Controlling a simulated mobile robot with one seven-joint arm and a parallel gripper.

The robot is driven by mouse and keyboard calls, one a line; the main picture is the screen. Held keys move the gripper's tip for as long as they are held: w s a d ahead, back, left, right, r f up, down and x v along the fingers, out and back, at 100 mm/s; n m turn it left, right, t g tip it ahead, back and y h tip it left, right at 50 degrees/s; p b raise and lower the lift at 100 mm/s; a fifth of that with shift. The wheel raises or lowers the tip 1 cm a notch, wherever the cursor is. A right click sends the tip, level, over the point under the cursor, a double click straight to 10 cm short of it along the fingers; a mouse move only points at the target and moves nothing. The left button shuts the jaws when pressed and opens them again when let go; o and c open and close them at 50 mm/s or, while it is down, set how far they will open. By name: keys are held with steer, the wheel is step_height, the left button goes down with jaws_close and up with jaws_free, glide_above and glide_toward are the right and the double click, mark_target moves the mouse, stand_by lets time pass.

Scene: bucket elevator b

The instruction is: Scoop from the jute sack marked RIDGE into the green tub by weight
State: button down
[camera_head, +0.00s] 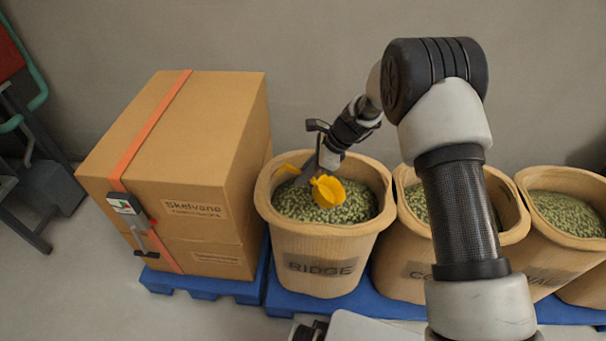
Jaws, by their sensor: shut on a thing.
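The jute sack marked RIDGE (318,255) stands open on a blue pallet, filled with green pellet-like material (355,203). My gripper (318,168) is above the sack's mouth, shut on a yellow scoop (328,191). The scoop is at or just above the surface of the fill; I cannot tell whether it touches or holds any. Part of the scoop's handle is hidden by the gripper. The green tub is not in view, and no scale can be made out.
Strapped cardboard boxes (190,165) stand close to the sack's left. Further open sacks (400,265) (560,228) stand to its right, partly behind my arm. The blue pallet (200,286) runs beneath. A wall is behind. Bare floor lies front left.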

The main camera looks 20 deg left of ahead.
steer(key=d+f+b, duration=0.1)
steer(key=f+b, duration=0.1)
steer(key=f, duration=0.1)
steer(key=d+f+b, duration=0.1)
steer(key=f+b, duration=0.1)
steer(key=f, duration=0.1)
steer(key=d+f+b, duration=0.1)
steer(key=f+b, duration=0.2)
steer(key=shift+w+d+f, duration=0.15)
steer(key=shift+w+f, duration=0.1)
steer(key=shift+w, duration=0.15)
step_height(320, 180, up, 15)
steer(key=h+p, duration=0.3)
steer(key=p, duration=1.4)
glide_above(315, 197)
steer(key=w+a, duration=0.2)
steer(key=shift+d+f+t, duration=0.15)
steer(key=shift+t, duration=0.25)
steer(key=shift+s+a+r+t+h+p, duration=0.1)
steer(key=shift+a+t+h+p, duration=0.05)
steer(key=shift+a+h+p, duration=0.45)
steer(key=shift+s+a+r+t+h+p, duration=0.15)
steer(key=shift+a+h+p, duration=0.15)
steer(key=shift+h, duration=0.4)
